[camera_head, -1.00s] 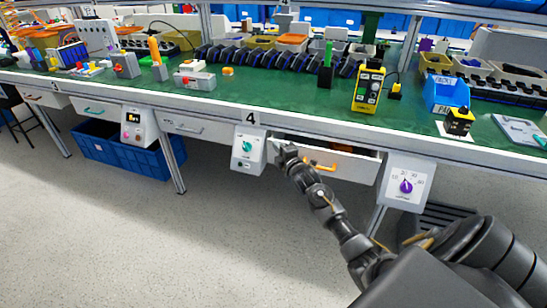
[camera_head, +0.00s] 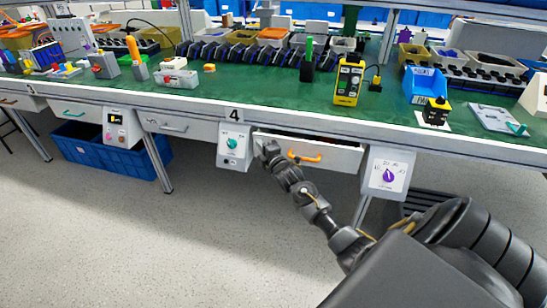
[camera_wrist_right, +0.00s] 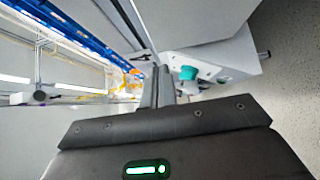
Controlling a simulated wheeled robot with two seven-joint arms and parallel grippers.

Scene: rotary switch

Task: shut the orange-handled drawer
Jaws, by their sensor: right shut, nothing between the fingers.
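The drawer with the orange handle (camera_head: 304,157) sits under the bench. Its white front (camera_head: 340,159) stands slightly out, with a thin dark gap along its top edge. My right gripper (camera_head: 268,148) is at the left end of the drawer front, beside the handle and not around it. Whether it touches the front cannot be told for sure. In the right wrist view its fingers (camera_wrist_right: 157,88) are shut together with nothing between them. My left gripper is not in view.
A white box with a teal knob (camera_head: 232,144) hangs just left of the drawer and a box with a purple knob (camera_head: 389,176) just right. A blue crate (camera_head: 85,150) stands under the bench at left. The floor in front is clear.

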